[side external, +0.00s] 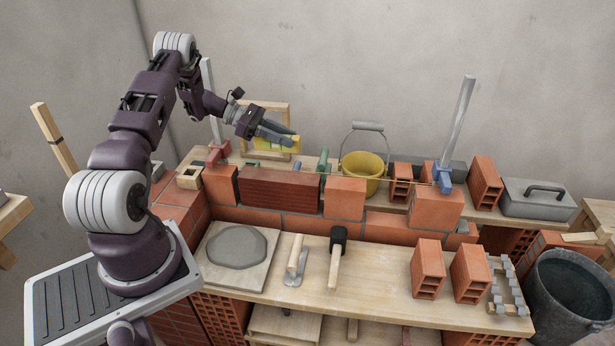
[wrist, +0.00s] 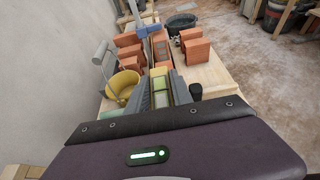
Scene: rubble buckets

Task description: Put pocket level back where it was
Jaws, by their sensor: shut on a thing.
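The pocket level (side external: 294,145) is a small yellow block held in my gripper (side external: 278,137), raised above the back of the brick wall. In the wrist view the level (wrist: 160,85) shows yellow and pale green between the two grey fingers of my gripper (wrist: 162,90). The fingers are shut on it and hide part of it in the side view. Below it is the wall, with a dark red brick (side external: 279,189) in its upper course beside orange bricks (side external: 345,197). I cannot tell where the level stood before.
A yellow bucket (side external: 361,174) with a raised handle stands right of my gripper. A blue clamp (side external: 442,177) and a red clamp (side external: 217,154) hold upright posts. A mallet (side external: 337,256), a trowel (side external: 296,260) and a mortar board (side external: 236,250) lie on the front bench. A wooden frame (side external: 267,106) stands behind.

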